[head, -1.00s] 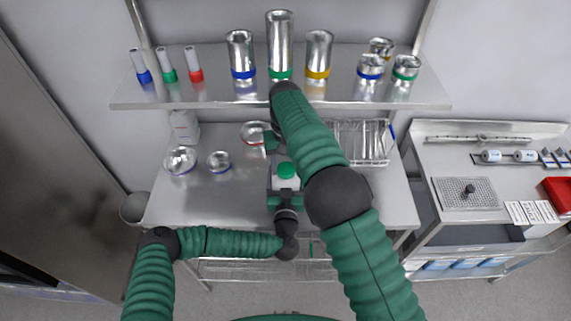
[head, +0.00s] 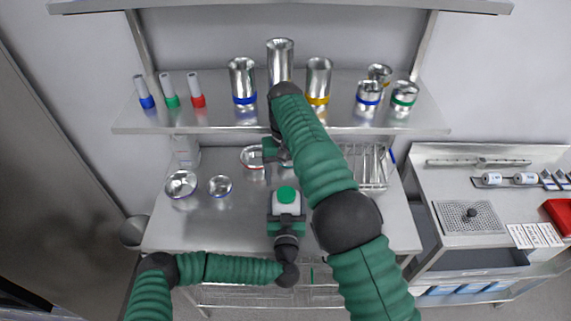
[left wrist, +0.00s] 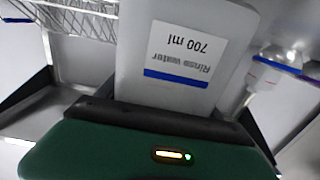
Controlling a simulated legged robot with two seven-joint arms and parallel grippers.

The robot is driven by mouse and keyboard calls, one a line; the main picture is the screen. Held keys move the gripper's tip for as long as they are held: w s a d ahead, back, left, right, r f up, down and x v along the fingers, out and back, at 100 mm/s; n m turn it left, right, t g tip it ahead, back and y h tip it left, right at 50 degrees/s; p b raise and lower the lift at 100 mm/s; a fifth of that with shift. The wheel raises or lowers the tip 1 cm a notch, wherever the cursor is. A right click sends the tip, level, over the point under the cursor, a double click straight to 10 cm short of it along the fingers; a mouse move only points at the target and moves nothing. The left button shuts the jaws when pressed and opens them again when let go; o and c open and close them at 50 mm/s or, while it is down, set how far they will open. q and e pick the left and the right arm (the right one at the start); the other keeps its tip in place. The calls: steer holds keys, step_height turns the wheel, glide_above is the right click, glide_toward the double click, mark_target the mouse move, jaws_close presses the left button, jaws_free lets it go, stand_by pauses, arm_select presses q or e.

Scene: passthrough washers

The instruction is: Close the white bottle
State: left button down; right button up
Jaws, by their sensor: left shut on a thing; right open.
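A white bottle (head: 286,204) with a green cap (head: 286,194) on top stands upright over the middle of the metal table. My left gripper (head: 286,217) is shut on it from the front side. In the left wrist view the bottle's pale body (left wrist: 185,50) fills the middle, with an upside-down label reading "Rinse water 700 ml" and a blue stripe. My right gripper (head: 271,150) is open behind the bottle, below the shelf edge. My right arm partly hides its fingers, and I see nothing held in them.
A shelf (head: 200,118) with metal cylinders and capped tubes overhangs the table (head: 170,232). Metal bowls (head: 181,185) lie at the left, a red-rimmed dish (head: 252,157) behind. Another white bottle (head: 186,152) stands back left; a wire rack (head: 369,168) stands right.

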step_height(320, 180, up, 6)
steer(key=shift+w+f, duration=0.15)
steer(key=shift+f, duration=0.1)
arm_select(q)
jaws_free()
steer(key=shift+s, duration=0.35)
steer(key=s+b, duration=0.1)
steer(key=s, duration=1.5)
steer(key=shift+b, duration=0.4)
arm_select(e)
steer(key=shift+f, duration=0.9)
